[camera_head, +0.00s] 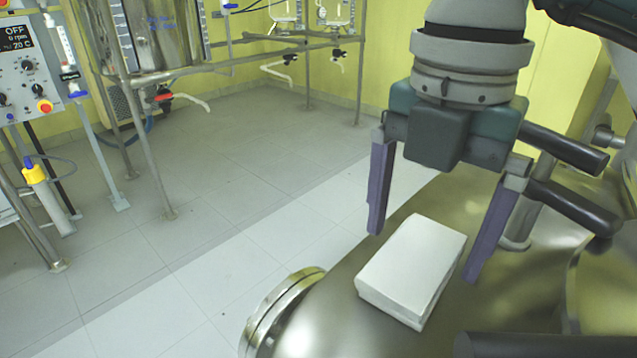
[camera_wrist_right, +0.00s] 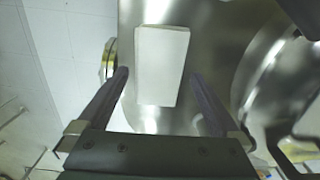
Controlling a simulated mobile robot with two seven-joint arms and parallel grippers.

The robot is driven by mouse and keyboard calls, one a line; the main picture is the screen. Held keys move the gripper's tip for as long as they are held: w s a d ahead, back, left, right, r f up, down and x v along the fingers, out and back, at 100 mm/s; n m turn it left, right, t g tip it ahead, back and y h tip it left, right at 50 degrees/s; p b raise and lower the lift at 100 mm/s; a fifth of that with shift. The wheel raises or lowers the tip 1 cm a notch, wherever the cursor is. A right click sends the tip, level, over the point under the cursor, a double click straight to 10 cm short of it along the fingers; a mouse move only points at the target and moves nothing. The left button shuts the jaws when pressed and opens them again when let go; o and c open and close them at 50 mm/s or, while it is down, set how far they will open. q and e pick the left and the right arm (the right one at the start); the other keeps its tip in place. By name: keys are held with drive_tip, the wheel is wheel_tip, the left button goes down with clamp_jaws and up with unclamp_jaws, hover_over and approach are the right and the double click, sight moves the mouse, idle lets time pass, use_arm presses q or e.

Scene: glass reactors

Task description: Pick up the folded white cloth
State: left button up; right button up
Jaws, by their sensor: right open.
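The folded white cloth (camera_head: 412,267) lies as a flat rectangular block on the curved top of a shiny metal vessel (camera_head: 330,325). My right gripper (camera_head: 422,254) is open above it in the head view, with one purple finger on each side of the cloth's far part. In the right wrist view the cloth (camera_wrist_right: 162,65) lies ahead, between the lines of the two fingers (camera_wrist_right: 160,74). The fingers look apart from the cloth; the exact height gap cannot be told. My left gripper is not in view.
A round metal flange (camera_head: 275,305) sticks out of the vessel left of the cloth. Dark horizontal bars (camera_head: 565,150) stand close to the right of my right gripper. A control panel (camera_head: 25,65) and a metal frame (camera_head: 140,120) stand at the left. The tiled floor (camera_head: 220,215) between is clear.

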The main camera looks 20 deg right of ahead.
sight(417, 254)
wheel_tip(417, 254, down, 2)
drive_tip(key=shift+f, duration=0.1)
drive_tip(key=c, duration=1.1)
drive_tip(key=shift+c, duration=0.2)
drive_tip(key=shift+w+r, duration=0.1)
drive_tip(key=shift+r, duration=0.4)
wheel_tip(417, 254, up, 19)
drive_tip(key=p, duration=0.5)
